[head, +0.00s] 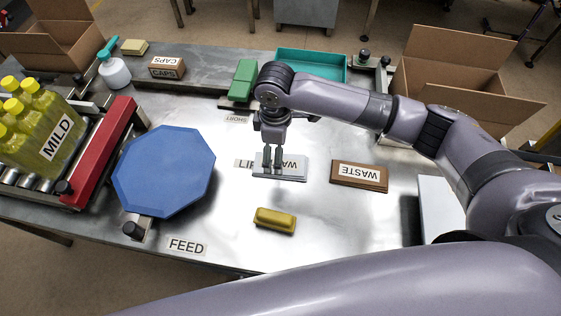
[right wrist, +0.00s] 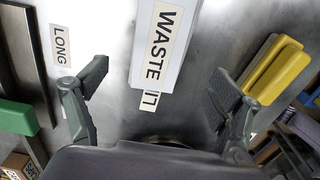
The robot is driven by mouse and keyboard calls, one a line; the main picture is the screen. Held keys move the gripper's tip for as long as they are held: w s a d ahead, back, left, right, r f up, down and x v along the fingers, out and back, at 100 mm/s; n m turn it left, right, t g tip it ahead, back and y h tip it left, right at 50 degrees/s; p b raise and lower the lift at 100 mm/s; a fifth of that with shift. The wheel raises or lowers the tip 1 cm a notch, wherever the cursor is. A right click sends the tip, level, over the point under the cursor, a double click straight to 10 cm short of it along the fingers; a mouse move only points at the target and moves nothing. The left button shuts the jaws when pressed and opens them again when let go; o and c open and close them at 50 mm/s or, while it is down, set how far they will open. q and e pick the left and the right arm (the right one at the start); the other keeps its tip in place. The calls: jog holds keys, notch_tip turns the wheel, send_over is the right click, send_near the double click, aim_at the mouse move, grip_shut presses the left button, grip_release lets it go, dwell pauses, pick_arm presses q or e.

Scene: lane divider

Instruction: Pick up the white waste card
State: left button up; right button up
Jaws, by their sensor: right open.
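The white waste card (head: 294,168) is a pale block with a "WASTE" label, lying on the metal table near the middle. In the head view my right gripper (head: 271,165) points down in front of it and hides part of it and of its label. In the right wrist view the white waste card (right wrist: 163,50) shows between the two open fingers of my right gripper (right wrist: 158,85), towards the top of the picture. The fingers look clear of its sides, and nothing is held. My left gripper is not in view.
A brown block (head: 359,177) also marked "WASTE" lies to the right. A yellow block (head: 275,220) lies in front, a blue octagonal plate (head: 164,171) to the left. Behind are a green block (head: 244,80) and a teal tray (head: 335,66). The front centre is mostly bare.

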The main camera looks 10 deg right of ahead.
jog(key=shift+f, duration=0.5)
notch_tip(320, 180, down, 5)
jog(key=shift+w+a+r+p, duration=0.1)
jog(key=shift+a+p, duration=0.05)
jog(key=shift+p, duration=0.7)
jog(key=shift+c, duration=0.3)
jog(key=c, duration=1.2)
jog(key=shift+o, duration=0.2)
